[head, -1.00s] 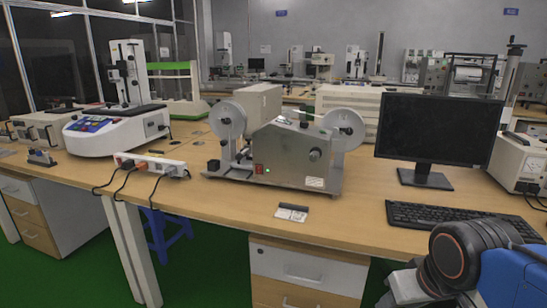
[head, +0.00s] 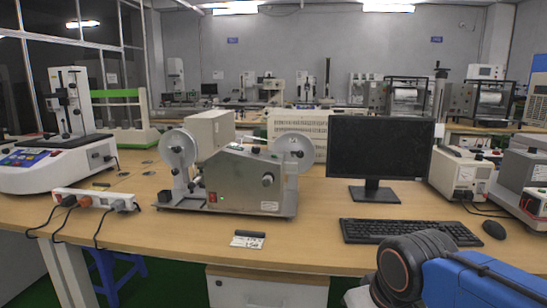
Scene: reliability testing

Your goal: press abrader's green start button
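A grey metal machine with two clear reels (head: 240,178) stands on the wooden bench near the middle. It may be the abrader; no readable label confirms this. A small red switch (head: 212,197) is on its lower left front, with a tiny greenish mark beside it. A round dark knob (head: 267,180) is at its right. No clear green start button can be made out. My blue and black arm shows at the lower right, in front of the bench. My gripper is not in view.
A white tester with a blue panel (head: 25,158) stands at the left. A power strip (head: 95,200) with black cables lies near the front edge. A monitor (head: 380,150), keyboard (head: 408,231) and mouse (head: 494,230) are at the right. A small card (head: 248,240) lies before the reel machine.

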